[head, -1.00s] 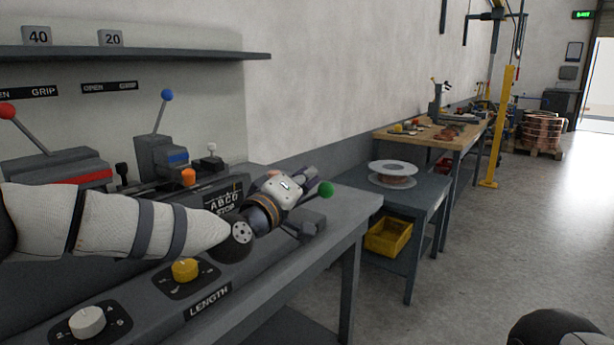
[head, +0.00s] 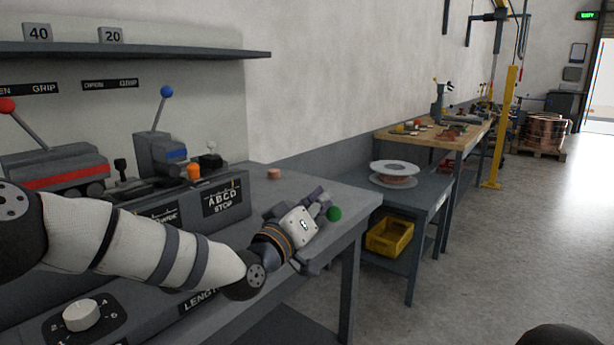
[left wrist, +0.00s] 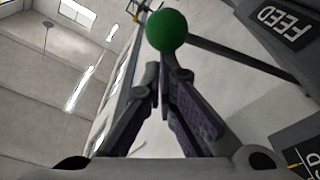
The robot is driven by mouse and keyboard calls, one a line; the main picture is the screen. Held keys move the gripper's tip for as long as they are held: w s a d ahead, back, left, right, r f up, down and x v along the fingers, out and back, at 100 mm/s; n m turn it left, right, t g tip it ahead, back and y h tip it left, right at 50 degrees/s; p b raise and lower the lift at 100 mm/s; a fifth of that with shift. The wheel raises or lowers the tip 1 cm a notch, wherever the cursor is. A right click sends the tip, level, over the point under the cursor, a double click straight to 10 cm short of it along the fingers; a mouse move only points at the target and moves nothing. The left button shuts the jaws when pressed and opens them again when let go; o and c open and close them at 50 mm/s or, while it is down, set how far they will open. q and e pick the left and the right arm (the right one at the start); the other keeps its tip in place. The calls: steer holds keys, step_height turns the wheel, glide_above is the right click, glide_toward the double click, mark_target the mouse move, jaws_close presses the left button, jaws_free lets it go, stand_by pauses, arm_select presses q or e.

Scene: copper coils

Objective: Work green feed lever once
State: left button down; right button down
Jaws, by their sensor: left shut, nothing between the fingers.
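The green ball (head: 334,214) of the feed lever is at the right end of the grey bench, just beyond my left gripper (head: 322,198). In the left wrist view the green ball (left wrist: 167,30) sits right in front of the fingertips (left wrist: 163,78), with a dark rod running from it to the right. A FEED label (left wrist: 284,20) shows at upper right there. My left gripper is shut and empty, its fingers close to the ball; I cannot tell whether they touch it. My gripper hides part of the lever's base in the head view. My right gripper is not seen.
A side table holds a spool (head: 394,174) and a yellow bin (head: 389,237).

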mark_target(329, 220)
arm_select(q)
steer(key=f+m, duration=0.1)
steer(key=d+f+m, duration=0.1)
steer(key=f+m, duration=0.1)
steer(key=f, duration=0.1)
steer(key=shift+s+d+f+h+b, duration=0.1)
steer(key=shift+s+d+h+b, duration=0.05)
steer(key=shift+s+h+b, duration=0.2)
steer(key=shift+s+d+f+m+g+h+b, duration=0.1)
steer(key=shift+f+m+g+h+b, duration=0.05)
steer(key=shift+f+m, duration=0.4)
steer(key=shift+s+f+m+g+h+b, duration=0.1)
steer(key=shift+f+m+g+b, duration=0.05)
steer(key=shift+f+m, duration=0.35)
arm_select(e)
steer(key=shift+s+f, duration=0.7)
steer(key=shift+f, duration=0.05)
arm_select(q)
steer(key=shift+f, duration=0.1)
